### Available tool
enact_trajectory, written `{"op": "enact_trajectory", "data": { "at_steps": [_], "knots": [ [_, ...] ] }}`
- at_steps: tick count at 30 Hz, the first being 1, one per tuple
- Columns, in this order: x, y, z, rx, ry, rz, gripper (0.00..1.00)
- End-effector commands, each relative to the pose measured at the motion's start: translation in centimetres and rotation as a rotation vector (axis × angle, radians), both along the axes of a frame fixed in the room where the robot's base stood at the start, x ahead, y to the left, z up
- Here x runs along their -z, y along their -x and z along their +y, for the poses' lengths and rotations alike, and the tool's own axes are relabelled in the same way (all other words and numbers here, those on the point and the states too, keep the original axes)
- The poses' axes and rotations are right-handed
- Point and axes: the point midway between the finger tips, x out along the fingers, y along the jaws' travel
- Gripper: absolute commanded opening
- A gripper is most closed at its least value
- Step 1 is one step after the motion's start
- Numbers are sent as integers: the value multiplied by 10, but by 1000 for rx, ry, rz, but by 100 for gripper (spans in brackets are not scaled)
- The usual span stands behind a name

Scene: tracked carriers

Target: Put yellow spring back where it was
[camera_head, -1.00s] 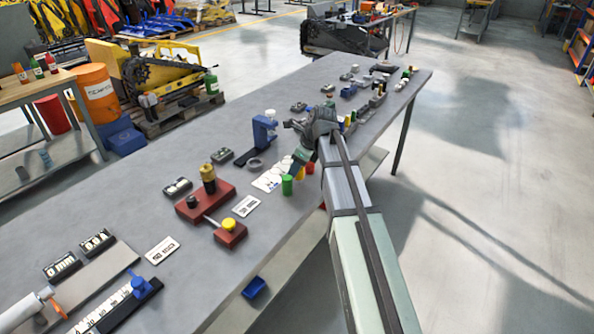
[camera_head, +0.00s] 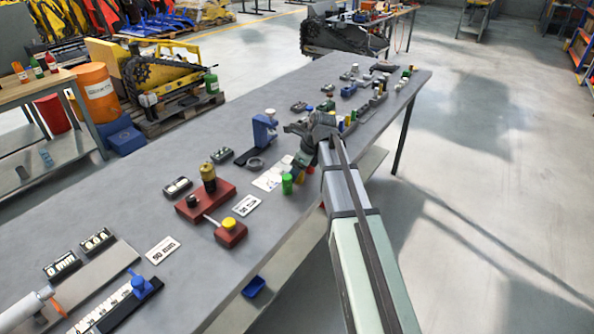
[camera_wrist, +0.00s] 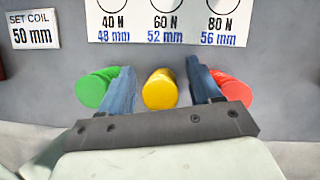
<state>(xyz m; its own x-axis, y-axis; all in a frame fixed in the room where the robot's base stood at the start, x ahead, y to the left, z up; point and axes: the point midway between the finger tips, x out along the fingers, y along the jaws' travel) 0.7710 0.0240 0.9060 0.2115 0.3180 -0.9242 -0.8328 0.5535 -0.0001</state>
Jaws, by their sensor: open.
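The yellow spring (camera_wrist: 160,90) appears as a plain yellow cylinder in the wrist view. It sits between the two fingers of my gripper (camera_wrist: 160,68), with a gap on each side. My gripper is open around it. A green cylinder (camera_wrist: 96,88) is just outside the left finger and a red one (camera_wrist: 233,88) just outside the right finger. The card (camera_wrist: 165,25) behind them reads 40 N 48 mm, 60 N 52 mm and 80 N 56 mm, with a circle above each. In the head view my gripper (camera_head: 301,166) hides most of the yellow spring.
A "SET COIL 50 mm" card (camera_wrist: 32,30) lies at left. In the head view, a red block fixture (camera_head: 232,233) with a yellow knob and a blue clamp stand (camera_head: 263,132) stand on the grey bench (camera_head: 150,215). The bench's front edge runs close beside the cylinders.

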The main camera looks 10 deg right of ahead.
Motion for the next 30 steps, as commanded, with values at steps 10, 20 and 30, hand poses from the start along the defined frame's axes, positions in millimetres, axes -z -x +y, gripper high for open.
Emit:
{"op": "enact_trajectory", "data": {
  "at_steps": [10, 20, 30],
  "knots": [
    [-19, 3, -6, 1, 0, -2, 63],
    [-69, 14, -23, 2, 0, -2, 63],
    [-106, 23, -36, 1, -1, -1, 63]
  ]
}}
